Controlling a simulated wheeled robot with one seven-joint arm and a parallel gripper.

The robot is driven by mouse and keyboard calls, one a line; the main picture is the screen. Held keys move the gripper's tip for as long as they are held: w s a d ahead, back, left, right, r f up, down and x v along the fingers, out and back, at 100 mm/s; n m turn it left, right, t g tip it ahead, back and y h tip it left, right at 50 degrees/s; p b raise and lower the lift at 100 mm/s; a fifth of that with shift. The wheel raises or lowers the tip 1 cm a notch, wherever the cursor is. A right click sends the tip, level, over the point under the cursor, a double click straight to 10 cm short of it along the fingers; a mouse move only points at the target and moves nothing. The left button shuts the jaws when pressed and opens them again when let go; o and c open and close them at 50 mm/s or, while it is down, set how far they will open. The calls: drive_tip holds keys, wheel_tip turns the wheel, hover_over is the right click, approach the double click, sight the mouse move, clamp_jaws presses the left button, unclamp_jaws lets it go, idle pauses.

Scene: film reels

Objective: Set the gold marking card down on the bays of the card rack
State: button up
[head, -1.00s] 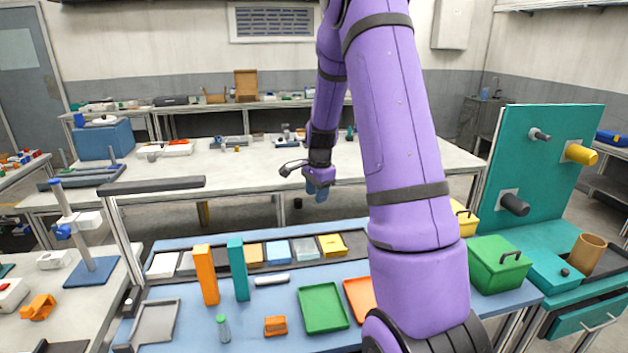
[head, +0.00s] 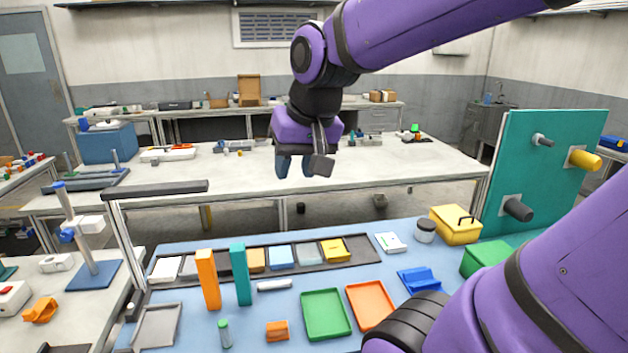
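The card rack (head: 362,248) is a long dark tray with a row of bays across the back of the blue bench top. Cards of several colours lie in it, including a yellow-gold card (head: 335,251) toward the right and a tan card (head: 256,261) behind the teal block. I cannot tell for certain which is the gold marking card. The bay at the right end looks bare. The orange and teal blocks hide part of the rack's left half.
An upright orange block (head: 208,280) and teal block (head: 240,274) stand in front of the rack. A green tray (head: 325,314), an orange tray (head: 370,304) and a blue holder (head: 419,281) lie nearer. A yellow box (head: 455,225) and teal panel (head: 545,170) stand right.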

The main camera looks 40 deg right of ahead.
drive_tip(key=s+a+n, duration=0.2)
drive_tip(key=s+n, duration=0.2)
drive_tip(key=s, duration=0.3)
drive_tip(key=shift+s+a+r+t, duration=0.2)
drive_tip(key=shift+a+t, duration=0.15)
drive_tip(key=shift+t, duration=0.05)
